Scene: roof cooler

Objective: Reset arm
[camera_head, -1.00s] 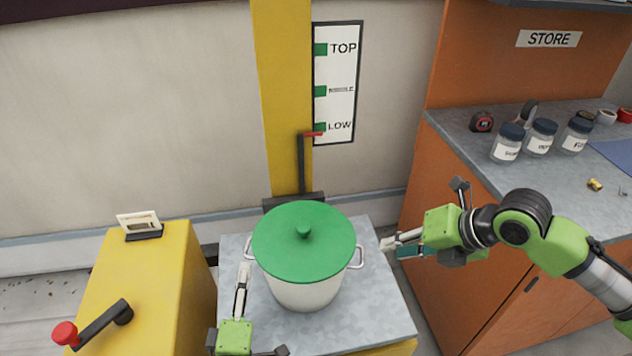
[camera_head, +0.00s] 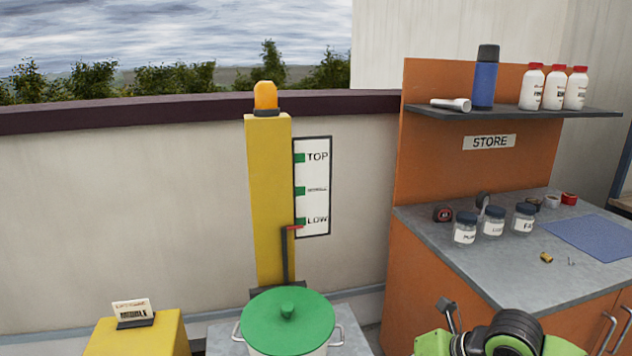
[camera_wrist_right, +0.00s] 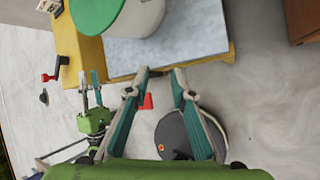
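My right gripper (camera_wrist_right: 158,74) is in the right wrist view, its two fingers spread apart with nothing between them. It points toward the grey platform's edge. My left gripper (camera_wrist_right: 90,78) is also in that view, left of the right one, its fingers apart and empty. The white pot with a green lid (camera_head: 288,315) stands on the grey platform (camera_head: 355,335) at the bottom of the head view. Its lid (camera_wrist_right: 95,12) shows at the top of the wrist view. Part of my right arm shows at the lower right of the head view; both grippers' fingers are outside that view.
A yellow post (camera_head: 268,200) with an orange lamp (camera_head: 265,95) and a level sign (camera_head: 313,187) stands behind the pot. The orange store counter (camera_head: 440,235) on the right holds jars and tools. A yellow box (camera_head: 140,335) with a card stands at left.

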